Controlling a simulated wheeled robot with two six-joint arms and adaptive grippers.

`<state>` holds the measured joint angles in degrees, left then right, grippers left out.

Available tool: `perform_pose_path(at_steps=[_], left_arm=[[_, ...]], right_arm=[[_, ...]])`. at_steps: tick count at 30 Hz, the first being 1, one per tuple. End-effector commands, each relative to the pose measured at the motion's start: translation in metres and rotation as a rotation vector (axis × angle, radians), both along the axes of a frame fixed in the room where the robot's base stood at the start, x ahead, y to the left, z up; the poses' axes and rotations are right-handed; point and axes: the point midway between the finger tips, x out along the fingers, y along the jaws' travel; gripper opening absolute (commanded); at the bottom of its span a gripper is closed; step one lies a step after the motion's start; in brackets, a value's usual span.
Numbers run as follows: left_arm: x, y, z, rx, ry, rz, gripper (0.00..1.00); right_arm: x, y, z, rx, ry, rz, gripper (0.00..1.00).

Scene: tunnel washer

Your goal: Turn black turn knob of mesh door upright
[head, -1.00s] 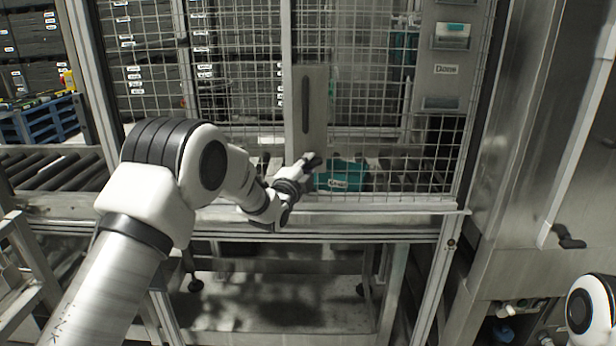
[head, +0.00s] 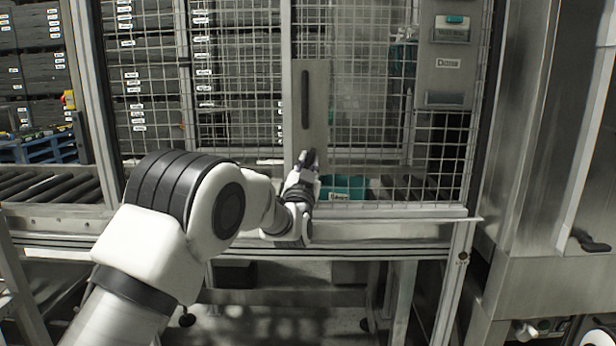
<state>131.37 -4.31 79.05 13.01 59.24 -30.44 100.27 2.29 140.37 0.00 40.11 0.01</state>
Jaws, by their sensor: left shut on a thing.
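The mesh door (head: 365,115) stands ahead, with a flat metal plate (head: 318,125) on its frame. A long dark vertical slot or bar (head: 305,100) runs down the upper part of this plate. My left gripper (head: 306,160) is at the lower part of the plate, its fingers pointing up. It is shut on the black turn knob, which the fingers and wrist largely hide, so its exact angle cannot be told. My right gripper is out of view.
A teal bin (head: 342,188) lies behind the mesh, right of my left gripper. A metal rail (head: 390,228) runs below the door. A steel cabinet (head: 545,120) stands at the right, and a roller conveyor (head: 45,187) at the left.

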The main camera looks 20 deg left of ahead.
Motion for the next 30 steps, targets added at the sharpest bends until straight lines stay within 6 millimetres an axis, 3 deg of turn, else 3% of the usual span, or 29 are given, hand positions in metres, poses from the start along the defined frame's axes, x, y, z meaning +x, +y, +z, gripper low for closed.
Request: perform_pose_path(at_steps=[3, 15, 30], left_arm=[[0.0, -0.001, -0.004, -0.095, -0.027, -0.001, 0.0], [0.0, 0.0, -0.001, -0.321, -0.091, -0.001, 0.0], [0.0, 0.0, 0.0, -0.367, -0.103, -0.001, 0.0]], right_arm=[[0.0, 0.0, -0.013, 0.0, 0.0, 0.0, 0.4], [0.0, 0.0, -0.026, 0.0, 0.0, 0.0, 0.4], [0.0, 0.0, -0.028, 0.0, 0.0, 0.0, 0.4]])
